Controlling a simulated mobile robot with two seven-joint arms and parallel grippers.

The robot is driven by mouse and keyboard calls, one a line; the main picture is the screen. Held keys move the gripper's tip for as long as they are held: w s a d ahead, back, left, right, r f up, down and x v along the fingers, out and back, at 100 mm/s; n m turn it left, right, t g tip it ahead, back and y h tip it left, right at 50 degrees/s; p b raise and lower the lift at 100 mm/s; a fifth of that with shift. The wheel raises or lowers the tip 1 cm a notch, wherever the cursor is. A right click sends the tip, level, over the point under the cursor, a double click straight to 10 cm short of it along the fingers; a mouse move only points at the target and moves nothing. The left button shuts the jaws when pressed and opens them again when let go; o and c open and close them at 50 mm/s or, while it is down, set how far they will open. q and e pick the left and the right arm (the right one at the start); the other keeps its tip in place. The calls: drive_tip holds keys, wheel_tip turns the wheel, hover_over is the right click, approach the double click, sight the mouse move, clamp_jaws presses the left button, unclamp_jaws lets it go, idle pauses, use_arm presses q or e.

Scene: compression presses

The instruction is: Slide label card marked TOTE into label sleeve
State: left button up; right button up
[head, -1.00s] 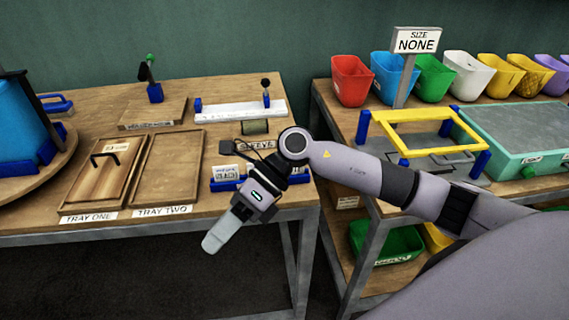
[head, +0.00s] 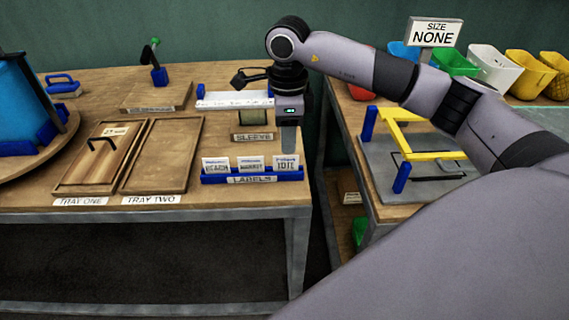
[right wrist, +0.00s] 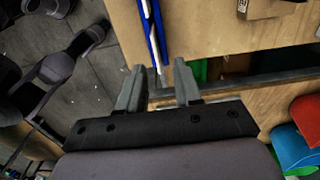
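Several pale label cards stand upright in a blue rack marked LABELS (head: 212,179) near the table's front edge. The right-hand card (head: 286,163) seems to read TOTE, though the print is blurred. An olive-grey piece (head: 253,115) stands behind the plate marked SLEEVE (head: 253,137). My right gripper (head: 288,148) points down just behind and above the right end of the rack. My left gripper is out of view.
Tray one (head: 72,185) and tray two (head: 133,185) lie left of the rack. A white bar with blue ends (head: 225,100) is behind the sleeve. A gap separates this table from the right-hand one, which holds a yellow frame (head: 395,132) and coloured bins.

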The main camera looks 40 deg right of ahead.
sight(286, 156)
drive_tip(key=f, duration=0.2)
drive_tip(key=f+p, duration=0.1)
drive_tip(key=f, duration=0.3)
drive_tip(key=shift+s+a+f, duration=0.1)
drive_tip(key=shift+a, duration=0.15)
clamp_jaws()
